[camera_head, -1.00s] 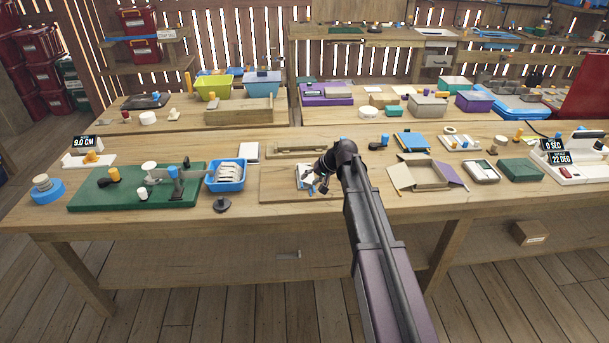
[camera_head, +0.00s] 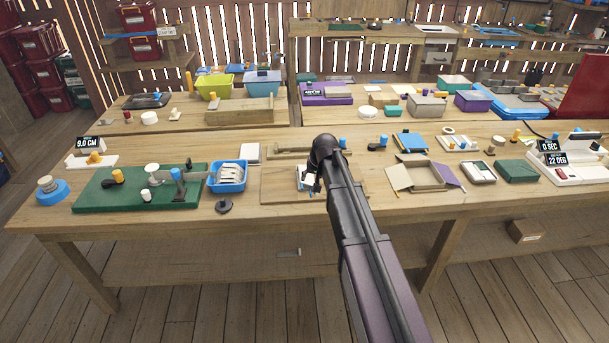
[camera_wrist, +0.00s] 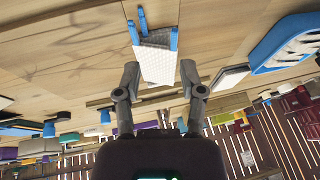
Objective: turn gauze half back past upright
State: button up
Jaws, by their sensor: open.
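The gauze (camera_wrist: 160,68) is a white, finely gridded piece in the wrist view, lying between and beyond my fingers. A greyer gridded part (camera_wrist: 158,38) adjoins it at an angle. Blue upright pieces (camera_wrist: 173,38) stand at its sides. My gripper (camera_wrist: 160,76) is open, with one finger on each side of the near white part; I cannot tell whether either finger touches it. In the head view my gripper (camera_head: 312,184) is low over the wooden board, and my arm hides most of the gauze.
A blue tray of white strips (camera_head: 228,176) and a green board (camera_head: 130,190) with knobs stand left. An open cardboard box (camera_head: 425,175) stands right. A dark round knob (camera_head: 224,206) sits near the front edge.

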jog(key=shift+r+h+p, duration=0.4)
jog(key=shift+h, duration=0.7)
grip_shut()
dwell(0.4)
jog(key=shift+w+a, duration=0.25)
jog(key=shift+a, duration=0.6)
jog(key=shift+w+a, duration=0.2)
jog(key=shift+a, duration=0.6)
jog(key=shift+f, duration=0.25)
